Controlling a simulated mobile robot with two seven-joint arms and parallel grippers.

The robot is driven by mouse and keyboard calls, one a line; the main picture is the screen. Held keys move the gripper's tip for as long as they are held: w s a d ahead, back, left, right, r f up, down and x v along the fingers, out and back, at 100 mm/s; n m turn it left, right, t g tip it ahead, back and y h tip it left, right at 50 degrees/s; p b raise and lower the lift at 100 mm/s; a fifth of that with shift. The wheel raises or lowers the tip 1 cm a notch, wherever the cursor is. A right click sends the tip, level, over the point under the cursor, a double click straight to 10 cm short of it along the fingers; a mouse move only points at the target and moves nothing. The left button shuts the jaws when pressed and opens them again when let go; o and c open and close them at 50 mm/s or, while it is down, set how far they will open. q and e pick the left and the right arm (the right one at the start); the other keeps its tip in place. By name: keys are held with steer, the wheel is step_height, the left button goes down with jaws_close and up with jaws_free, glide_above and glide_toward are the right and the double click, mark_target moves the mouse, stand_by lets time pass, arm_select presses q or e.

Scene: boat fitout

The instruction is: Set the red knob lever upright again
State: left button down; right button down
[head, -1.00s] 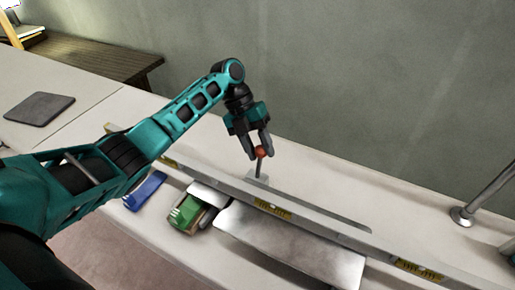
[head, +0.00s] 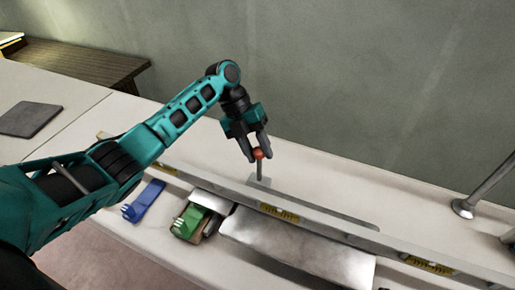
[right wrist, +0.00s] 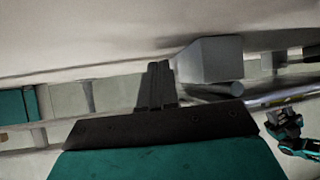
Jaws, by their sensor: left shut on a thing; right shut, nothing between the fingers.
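The lever with the red knob (head: 258,154) stands about upright in the head view, its thin grey shaft (head: 260,170) rising from a small base at the long grey level. My left gripper (head: 259,155) comes down from above and is shut on the red knob, a finger on each side of it. My right gripper (right wrist: 155,88) shows in the right wrist view with its fingers together and nothing between them. It is away from the lever. The right gripper is not in the head view.
A long spirit level (head: 330,221) lies along the counter in front of the lever. A blue clamp-like piece (head: 144,201), a green brush-like piece (head: 188,221) and a metal plate (head: 295,248) lie nearer me. A metal post (head: 490,187) stands at the right. A dark mat (head: 30,119) lies far left.

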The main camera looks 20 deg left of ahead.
arm_select(q)
steer(key=shift+s+a+f, duration=0.35)
steer(key=shift+a+f, duration=0.2)
steer(key=shift+f, duration=0.1)
steer(key=c, duration=1.1)
jaws_free()
steer(key=o, duration=0.3)
steer(key=shift+a, duration=0.15)
steer(key=o, duration=0.4)
steer(key=shift+w, duration=0.15)
steer(key=shift+r, duration=0.15)
steer(key=shift+w+r, duration=0.1)
steer(key=shift+r, duration=0.05)
steer(key=v, duration=1.2)
steer(key=shift+r+b, duration=0.25)
steer(key=shift+b, duration=0.05)
